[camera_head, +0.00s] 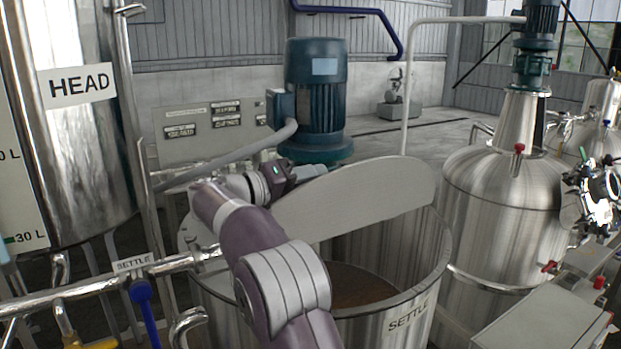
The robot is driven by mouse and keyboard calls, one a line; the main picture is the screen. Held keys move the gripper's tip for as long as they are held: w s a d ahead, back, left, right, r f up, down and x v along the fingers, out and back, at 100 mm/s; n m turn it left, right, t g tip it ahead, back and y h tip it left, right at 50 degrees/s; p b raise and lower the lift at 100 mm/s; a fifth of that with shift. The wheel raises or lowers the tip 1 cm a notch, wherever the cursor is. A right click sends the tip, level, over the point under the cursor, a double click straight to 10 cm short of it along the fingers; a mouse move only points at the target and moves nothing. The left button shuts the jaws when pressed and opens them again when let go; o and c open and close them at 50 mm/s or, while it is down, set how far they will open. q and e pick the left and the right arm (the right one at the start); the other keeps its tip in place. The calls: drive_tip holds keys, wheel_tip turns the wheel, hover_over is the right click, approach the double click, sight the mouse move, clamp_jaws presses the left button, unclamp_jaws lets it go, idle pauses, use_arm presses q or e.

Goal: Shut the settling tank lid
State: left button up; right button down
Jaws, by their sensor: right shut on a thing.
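The settling tank (428,325) is a round steel vessel marked SETTLE, in the middle foreground. Its near half is open and brown contents (355,287) show inside. The settling tank lid (375,193) is a grey half-round plate. It stands raised and tilted across the tank's middle, its curved edge up. My right arm comes up from the bottom over the tank's left side. My right gripper (318,172) is at the lid's upper left edge and is shut on it; the fingertips are mostly hidden, so the exact grip point is unclear. My left gripper is out of view.
A blue-green motor (317,95) stands just behind the lid. The HEAD tank (70,120) is at the left. A steel pipe (90,287) with a blue-handled valve (143,300) runs left of the settling tank. Another steel tank (500,220) stands close on the right.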

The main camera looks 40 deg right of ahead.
drive_tip(key=shift+s+f+b, duration=0.15)
drive_tip(key=shift+f+b, duration=0.2)
drive_tip(key=shift+f, duration=0.1)
drive_tip(key=s+a+f+m+b, duration=0.1)
drive_tip(key=s+f+m+b, duration=0.3)
drive_tip(key=s+b, duration=0.5)
drive_tip(key=shift+f+m+b, duration=0.15)
drive_tip(key=shift+m+b, duration=0.75)
drive_tip(key=shift+m, duration=0.5)
